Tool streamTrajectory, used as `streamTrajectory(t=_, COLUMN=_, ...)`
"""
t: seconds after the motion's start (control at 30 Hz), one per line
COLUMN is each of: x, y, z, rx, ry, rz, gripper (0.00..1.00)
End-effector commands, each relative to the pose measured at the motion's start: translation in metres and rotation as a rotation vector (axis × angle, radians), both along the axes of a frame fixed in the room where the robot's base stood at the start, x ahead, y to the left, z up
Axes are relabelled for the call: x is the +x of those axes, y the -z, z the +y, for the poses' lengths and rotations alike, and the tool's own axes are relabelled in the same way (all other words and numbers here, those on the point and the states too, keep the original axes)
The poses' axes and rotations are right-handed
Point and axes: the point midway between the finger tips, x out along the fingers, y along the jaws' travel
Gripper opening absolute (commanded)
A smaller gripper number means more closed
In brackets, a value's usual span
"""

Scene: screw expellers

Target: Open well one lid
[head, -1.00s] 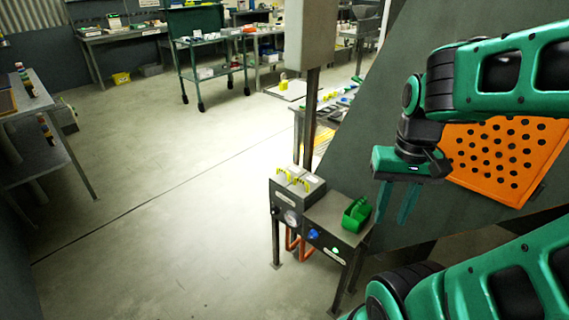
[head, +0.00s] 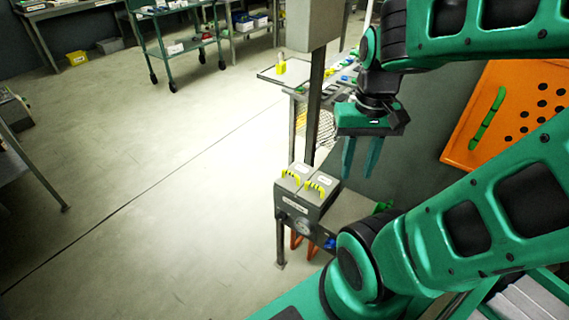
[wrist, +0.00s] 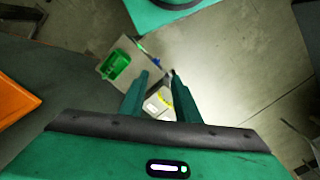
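A grey metal station (head: 312,212) holds two side-by-side lids, each with a yellow handle and a small label. The left lid (head: 290,178) and the right lid (head: 320,186) both look shut. The labels are too small to read, so I cannot tell which is well one. My gripper (head: 360,170) is open and empty, fingers pointing down, in the air up and right of the lids. In the wrist view a yellow handle (wrist: 166,98) and a pale lid surface show below, between the open fingers (wrist: 158,80). One lid is partly hidden there.
A green holder (wrist: 117,64) stands on the lower bench beside the lids; my arm mostly hides it in the head view. A grey post (head: 313,110) rises behind the station. An orange perforated panel (head: 505,110) is at right. Open floor lies left.

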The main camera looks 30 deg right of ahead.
Motion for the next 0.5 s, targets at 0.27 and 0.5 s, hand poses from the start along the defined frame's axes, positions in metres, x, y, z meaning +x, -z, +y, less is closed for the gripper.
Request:
streamTrajectory(t=0.27, x=0.000, y=0.000, z=0.000, rx=0.000, ry=0.000, rz=0.000, gripper=0.29)
streamTrajectory(t=0.5, x=0.013, y=-0.002, z=-0.007, rx=-0.039, ry=-0.068, rz=-0.004, gripper=0.29)
